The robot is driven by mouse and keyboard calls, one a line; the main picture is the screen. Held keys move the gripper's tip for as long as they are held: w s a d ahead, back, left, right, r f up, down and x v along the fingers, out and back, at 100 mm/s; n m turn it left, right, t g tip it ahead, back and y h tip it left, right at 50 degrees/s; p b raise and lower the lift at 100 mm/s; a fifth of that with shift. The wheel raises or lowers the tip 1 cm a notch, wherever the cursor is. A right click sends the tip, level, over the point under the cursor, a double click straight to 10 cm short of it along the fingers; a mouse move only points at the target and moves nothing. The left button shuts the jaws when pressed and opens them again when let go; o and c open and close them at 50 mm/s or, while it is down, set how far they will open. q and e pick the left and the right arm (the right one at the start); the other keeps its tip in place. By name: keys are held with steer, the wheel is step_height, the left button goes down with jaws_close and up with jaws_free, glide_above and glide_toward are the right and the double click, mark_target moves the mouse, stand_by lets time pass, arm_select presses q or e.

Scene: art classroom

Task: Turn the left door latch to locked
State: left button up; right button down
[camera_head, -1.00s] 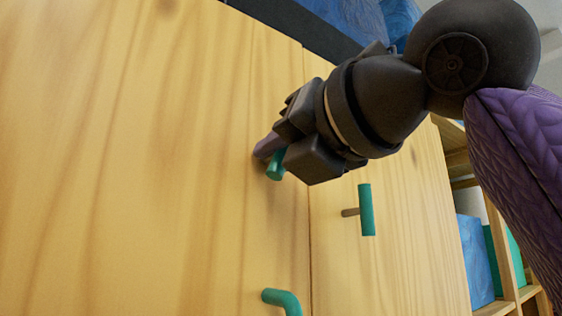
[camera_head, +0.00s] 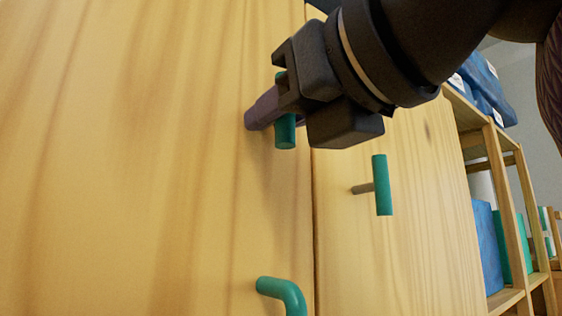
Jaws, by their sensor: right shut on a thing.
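The left door latch (camera_head: 286,132) is a teal bar on the left wooden door (camera_head: 130,150), near that door's right edge. Its lower end shows below my right gripper and a bit of its top shows above the fingers; its middle is hidden. The bar stands about upright in the picture. My right gripper (camera_head: 284,108) comes in from the upper right and is shut on this latch. A grey-purple part lies against the door beside the bar. My left gripper is not in view.
A second teal latch (camera_head: 382,186) stands nearly upright on the right door (camera_head: 425,250), clear of my gripper. A bent teal handle (camera_head: 285,290) sticks out low on the left door. Wooden shelves (camera_head: 510,190) with blue and green items stand at the right.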

stand_by(0.4)
steer(key=c, duration=0.5)
jaws_free()
steer(key=shift+c, duration=0.2)
steer(key=b+v, duration=0.2)
steer(key=v, duration=0.8)
steer(key=shift+b, duration=0.4)
